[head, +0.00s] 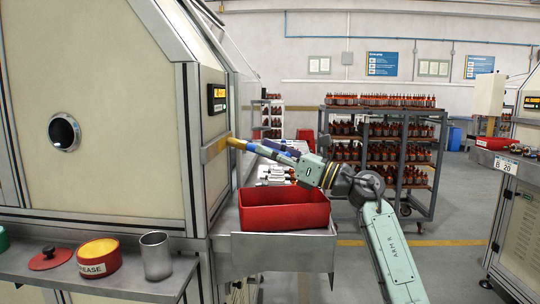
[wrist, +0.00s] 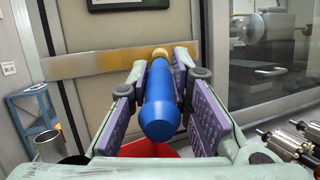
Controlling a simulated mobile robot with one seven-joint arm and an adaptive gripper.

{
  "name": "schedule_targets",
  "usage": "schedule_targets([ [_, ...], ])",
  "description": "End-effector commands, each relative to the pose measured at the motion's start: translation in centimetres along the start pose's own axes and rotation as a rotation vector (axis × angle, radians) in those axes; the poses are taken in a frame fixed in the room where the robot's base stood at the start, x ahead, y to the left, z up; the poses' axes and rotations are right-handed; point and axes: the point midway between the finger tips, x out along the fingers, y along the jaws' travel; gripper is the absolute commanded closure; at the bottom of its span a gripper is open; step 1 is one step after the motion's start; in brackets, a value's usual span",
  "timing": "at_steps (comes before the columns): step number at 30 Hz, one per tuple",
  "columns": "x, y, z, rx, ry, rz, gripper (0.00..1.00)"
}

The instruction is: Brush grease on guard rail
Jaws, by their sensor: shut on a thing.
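My gripper (head: 281,151) is shut on a brush with a blue handle (wrist: 160,103); the handle lies between the purple finger pads in the wrist view. The brush's yellow-tan tip (head: 236,143) points left at the guard rail (head: 214,149) and appears to touch it or be very near it. The open red grease tub (head: 100,258), with yellow grease inside, stands on the shelf at lower left. Bristle contact is hidden in the wrist view.
A red lid (head: 50,259) and a metal cup (head: 156,256) flank the tub. An empty-looking red bin (head: 285,212) sits on a grey ledge below my gripper. Metal armatures (wrist: 290,143) lie to the right. A loaded trolley (head: 382,150) stands behind.

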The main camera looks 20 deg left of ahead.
Motion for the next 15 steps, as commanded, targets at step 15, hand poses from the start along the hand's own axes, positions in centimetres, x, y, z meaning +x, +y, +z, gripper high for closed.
schedule_targets([
  [15, -0.9, 3.2, -0.1, -0.001, 0.002, 0.003, 1.00],
])
